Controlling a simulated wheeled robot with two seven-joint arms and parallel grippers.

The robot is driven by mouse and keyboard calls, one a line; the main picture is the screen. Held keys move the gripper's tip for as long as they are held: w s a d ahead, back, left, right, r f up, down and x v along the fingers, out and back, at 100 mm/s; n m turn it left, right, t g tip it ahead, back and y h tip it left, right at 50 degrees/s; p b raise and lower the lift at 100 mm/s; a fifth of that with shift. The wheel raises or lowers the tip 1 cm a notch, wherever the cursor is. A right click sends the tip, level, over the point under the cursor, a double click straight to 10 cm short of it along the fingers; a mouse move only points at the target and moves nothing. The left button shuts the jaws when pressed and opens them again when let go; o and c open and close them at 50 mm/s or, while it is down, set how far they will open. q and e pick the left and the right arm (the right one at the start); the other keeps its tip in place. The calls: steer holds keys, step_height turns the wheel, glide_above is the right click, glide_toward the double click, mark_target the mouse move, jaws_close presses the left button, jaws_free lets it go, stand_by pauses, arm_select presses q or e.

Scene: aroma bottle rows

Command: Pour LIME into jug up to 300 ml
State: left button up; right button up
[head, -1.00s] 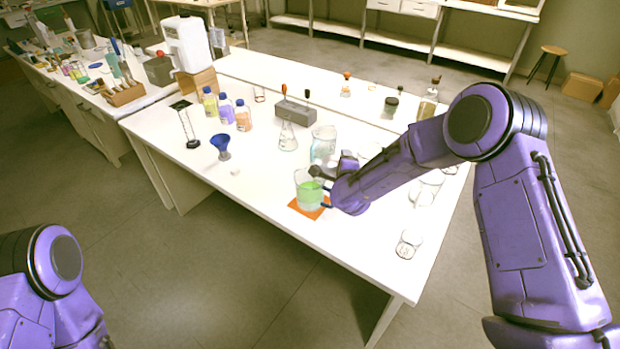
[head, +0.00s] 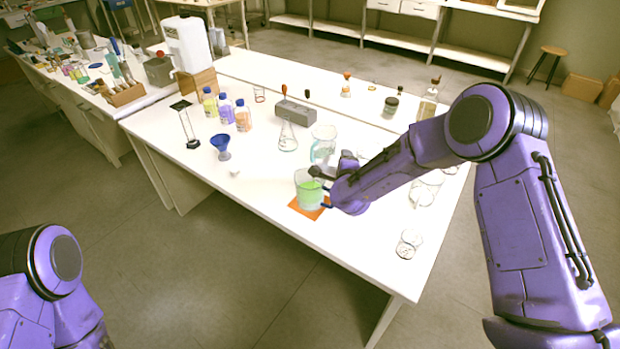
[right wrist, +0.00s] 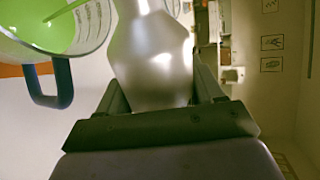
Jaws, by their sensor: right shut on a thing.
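The jug (head: 309,194), clear with a blue handle, stands upright on an orange mat (head: 293,204) and holds bright green liquid. In the right wrist view, the jug (right wrist: 62,85) is at the upper left, with a thin green streak slanting into it. My right gripper (right wrist: 157,82) is shut on a pale translucent bottle (right wrist: 153,55) beside the jug. The bottle's mouth is out of that view and no label is readable. In the head view, my right arm hides most of the bottle. My left gripper is out of view.
A glass beaker (head: 323,145) stands just behind the jug, with a conical flask (head: 288,137) to its left. A blue funnel (head: 221,147) and several blue-capped bottles (head: 226,110) are further left. A small glass (head: 408,244) stands front right. The front left table edge is mostly clear.

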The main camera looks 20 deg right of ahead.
stand_by(0.7)
steer(key=shift+f+b, duration=0.2)
steer(key=shift+b, duration=0.1)
steer(key=b, duration=0.1)
steer(key=d+f+m+b, duration=0.1)
steer(key=b, duration=0.1)
steer(key=shift+s+m+t+y, duration=0.15)
steer(key=shift+m+t+y, duration=0.15)
steer(key=shift+y, duration=0.1)
steer(key=shift+r, duration=0.15)
steer(key=shift+a, duration=0.1)
